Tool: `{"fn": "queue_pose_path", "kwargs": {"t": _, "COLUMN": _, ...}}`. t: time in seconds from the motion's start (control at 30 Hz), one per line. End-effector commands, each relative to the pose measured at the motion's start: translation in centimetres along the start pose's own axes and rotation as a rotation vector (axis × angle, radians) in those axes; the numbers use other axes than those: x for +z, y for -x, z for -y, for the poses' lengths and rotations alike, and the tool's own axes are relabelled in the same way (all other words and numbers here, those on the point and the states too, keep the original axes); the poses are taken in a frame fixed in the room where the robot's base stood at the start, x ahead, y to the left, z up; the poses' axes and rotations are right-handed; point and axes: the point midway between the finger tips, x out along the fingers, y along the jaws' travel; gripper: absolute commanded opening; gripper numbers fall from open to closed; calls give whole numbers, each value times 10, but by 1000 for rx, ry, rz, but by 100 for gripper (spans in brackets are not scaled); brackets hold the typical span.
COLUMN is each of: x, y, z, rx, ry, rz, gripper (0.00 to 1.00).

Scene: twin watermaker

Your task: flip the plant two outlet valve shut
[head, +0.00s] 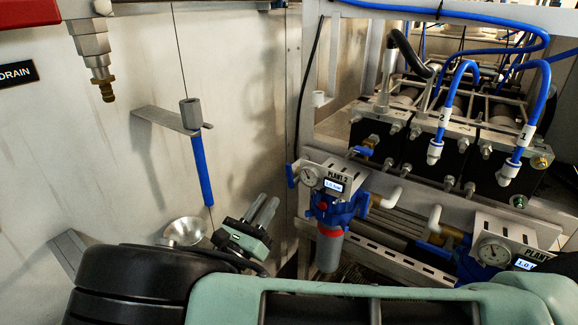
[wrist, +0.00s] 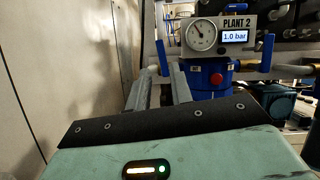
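The Plant 2 filter unit (head: 331,206) has a blue housing, a round gauge, and a display reading 1.0 bar in the wrist view (wrist: 234,37). A blue lever (head: 291,176) stands upright at its left side, also in the wrist view (wrist: 162,58). Another blue lever (head: 361,151) is at its right, upright in the wrist view (wrist: 267,52). In the wrist view my gripper (wrist: 160,72) points toward the left lever, without visible contact.
A second unit with a gauge (head: 493,252) is at the lower right. Pumps with blue hoses (head: 455,80) stand behind. A metal wall on the left carries a bracket with a blue tube (head: 202,170) and a drain fitting (head: 95,55). A slotted rail (head: 390,262) runs below.

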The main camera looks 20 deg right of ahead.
Motion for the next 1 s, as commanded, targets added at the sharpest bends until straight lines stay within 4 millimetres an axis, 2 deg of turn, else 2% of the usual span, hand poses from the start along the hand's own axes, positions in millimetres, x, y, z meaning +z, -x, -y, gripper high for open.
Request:
{"fn": "queue_pose_path", "kwargs": {"t": 0.3, "x": 2, "y": -63, "z": 2, "rx": -6, "ry": 4, "rz": -2, "gripper": 22}}
{"fn": "queue_pose_path", "kwargs": {"t": 0.5, "x": 1, "y": -94, "z": 2, "rx": -4, "ry": 3, "rz": -3, "gripper": 22}}
{"fn": "queue_pose_path", "kwargs": {"t": 0.7, "x": 0, "y": -108, "z": 1, "rx": -2, "ry": 0, "rz": -4, "gripper": 22}}
{"fn": "queue_pose_path", "kwargs": {"t": 1.0, "x": -1, "y": -110, "z": 1, "rx": -2, "ry": 0, "rz": -4, "gripper": 22}}
